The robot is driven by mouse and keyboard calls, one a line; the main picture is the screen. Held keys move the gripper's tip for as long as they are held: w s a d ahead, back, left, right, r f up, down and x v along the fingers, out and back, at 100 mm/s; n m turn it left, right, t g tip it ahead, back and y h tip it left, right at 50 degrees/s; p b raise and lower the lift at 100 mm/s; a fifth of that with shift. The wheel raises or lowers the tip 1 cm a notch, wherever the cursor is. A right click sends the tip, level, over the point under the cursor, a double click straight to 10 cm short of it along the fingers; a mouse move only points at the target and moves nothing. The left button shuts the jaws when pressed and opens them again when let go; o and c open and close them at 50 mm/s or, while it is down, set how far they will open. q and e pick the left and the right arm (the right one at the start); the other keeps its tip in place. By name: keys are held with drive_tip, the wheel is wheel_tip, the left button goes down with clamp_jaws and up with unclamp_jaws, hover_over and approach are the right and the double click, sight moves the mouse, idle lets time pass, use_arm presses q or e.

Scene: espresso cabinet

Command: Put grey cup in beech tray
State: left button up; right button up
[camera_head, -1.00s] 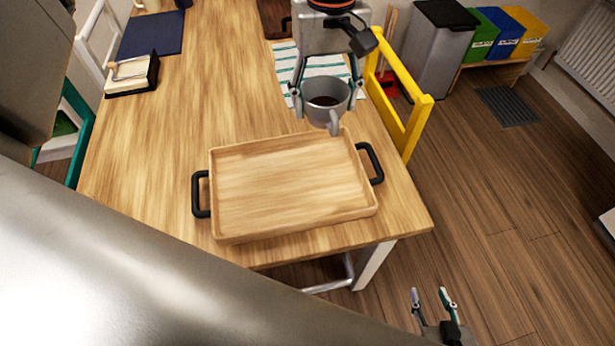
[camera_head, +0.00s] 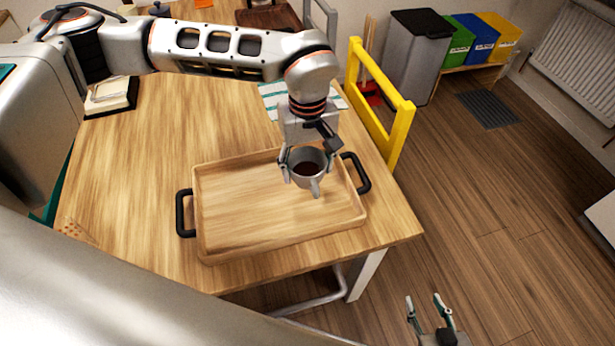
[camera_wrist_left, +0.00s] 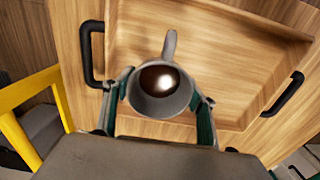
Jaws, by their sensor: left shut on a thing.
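The grey cup (camera_head: 308,170) holds dark liquid and is upright in the head view, its handle toward the viewer. My left gripper (camera_head: 305,170) is shut on the cup, with one finger on each side. The cup is over the right back part of the beech tray (camera_head: 240,215); whether it touches the tray floor cannot be told. In the left wrist view the cup (camera_wrist_left: 160,90) sits between the fingers, with the tray (camera_wrist_left: 225,60) beyond it. The tray has black handles and is otherwise empty. My right gripper (camera_head: 428,312) is open and empty, off the table's front.
The wooden table (camera_head: 130,150) has free room left of the tray. A striped cloth (camera_head: 273,97) lies behind my left gripper.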

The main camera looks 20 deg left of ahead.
sight(308, 179)
use_arm(q)
drive_tip(key=shift+f, duration=2.05)
drive_tip(key=shift+f, duration=0.1)
drive_tip(key=o, duration=1.2)
wheel_tip(308, 179, up, 12)
